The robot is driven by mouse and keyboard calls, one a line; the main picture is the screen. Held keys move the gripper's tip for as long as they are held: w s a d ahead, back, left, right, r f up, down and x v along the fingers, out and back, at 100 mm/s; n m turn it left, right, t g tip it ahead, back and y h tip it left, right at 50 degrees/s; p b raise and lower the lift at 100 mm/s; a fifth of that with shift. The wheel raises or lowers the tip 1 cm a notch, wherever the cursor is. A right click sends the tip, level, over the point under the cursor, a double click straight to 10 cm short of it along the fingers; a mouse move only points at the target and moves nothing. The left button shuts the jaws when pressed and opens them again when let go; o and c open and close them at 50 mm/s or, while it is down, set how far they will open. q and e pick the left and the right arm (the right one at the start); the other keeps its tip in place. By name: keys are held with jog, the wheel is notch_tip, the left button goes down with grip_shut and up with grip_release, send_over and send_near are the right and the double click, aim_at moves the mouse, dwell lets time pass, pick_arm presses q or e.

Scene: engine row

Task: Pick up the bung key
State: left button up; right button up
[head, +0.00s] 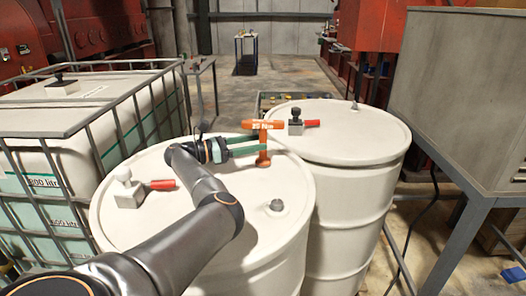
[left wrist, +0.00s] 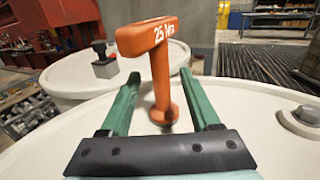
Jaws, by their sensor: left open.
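The bung key is an orange T-shaped tool (head: 262,126) marked "25 Nm", standing upright on the near white drum (head: 285,232). In the left wrist view the bung key (left wrist: 159,72) shows its crossbar above and its round foot on the drum lid. My left gripper (head: 258,142) comes in from the left below the crossbar. Its green fingers are open, and in the left wrist view the gripper (left wrist: 160,78) has one finger on each side of the key's shaft, with gaps showing. I cannot tell how far the shaft lies inside the fingertips. My right gripper is not in view.
A caged tank (head: 88,125) stands left.

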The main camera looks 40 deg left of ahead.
pick_arm(q)
jog(key=b+x, duration=0.1)
jog(key=x, duration=0.1)
jog(key=b+x, duration=0.1)
jog(key=x, duration=0.1)
jog(key=b+x, duration=0.1)
jog(key=x, duration=0.1)
jog(key=shift+r, duration=0.4)
jog(key=shift+c, duration=0.3)
grip_shut()
